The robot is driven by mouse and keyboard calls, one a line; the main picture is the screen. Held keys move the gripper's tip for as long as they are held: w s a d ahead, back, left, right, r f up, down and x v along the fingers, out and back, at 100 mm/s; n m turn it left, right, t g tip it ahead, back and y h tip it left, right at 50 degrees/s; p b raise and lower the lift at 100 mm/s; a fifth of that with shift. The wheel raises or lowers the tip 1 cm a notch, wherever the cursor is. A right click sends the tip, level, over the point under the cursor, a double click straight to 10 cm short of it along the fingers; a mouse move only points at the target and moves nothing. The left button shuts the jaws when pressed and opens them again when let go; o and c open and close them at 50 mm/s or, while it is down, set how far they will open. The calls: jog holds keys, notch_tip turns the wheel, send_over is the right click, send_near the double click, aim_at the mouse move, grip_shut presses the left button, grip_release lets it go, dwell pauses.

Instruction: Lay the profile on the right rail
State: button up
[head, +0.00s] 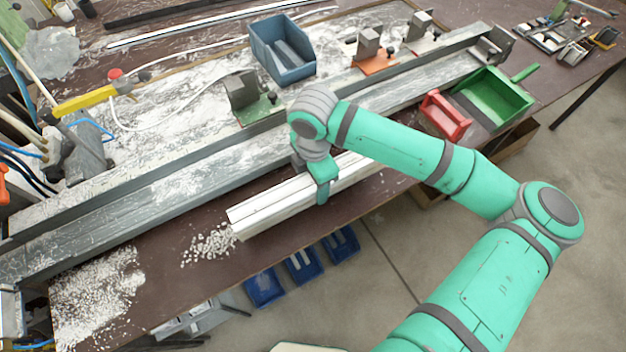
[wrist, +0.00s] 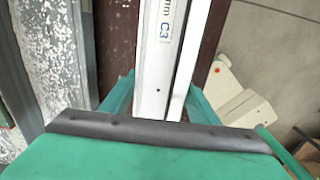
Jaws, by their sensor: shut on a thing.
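The profile is a long white bar (head: 262,207) in the head view, slanting along the front of the bench. My gripper (head: 322,187) is shut across it, and my arm covers part of its length. In the wrist view the white profile (wrist: 160,55) runs between my fingers (wrist: 160,100) and bears a label ending in "C3". I cannot tell whether it touches the bench top. A long grey metal rail (head: 150,193) lies behind the profile, roughly parallel and apart from it; it also shows at the left of the wrist view (wrist: 50,45). My arm hides part of the rail.
Clamps with green (head: 258,108), orange (head: 375,62) and red bases stand behind the rail. A blue bin (head: 283,50) is at the back. White chips (head: 208,244) litter the front edge.

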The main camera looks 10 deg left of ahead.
aim_at(315, 186)
jog(key=shift+w+f, duration=0.4)
jog(key=shift+f, duration=0.1)
jog(key=f, duration=0.3)
jog(key=shift+w+d, duration=0.1)
jog(key=shift+w, duration=0.2)
jog(key=shift+s+f, duration=0.15)
jog(key=shift+s, duration=0.05)
jog(key=shift+f, duration=0.1)
jog(key=o, duration=1.6)
jog(key=shift+f, duration=0.1)
jog(key=shift+w, duration=0.1)
notch_tip(315, 186, up, 12)
jog(key=shift+r, duration=0.2)
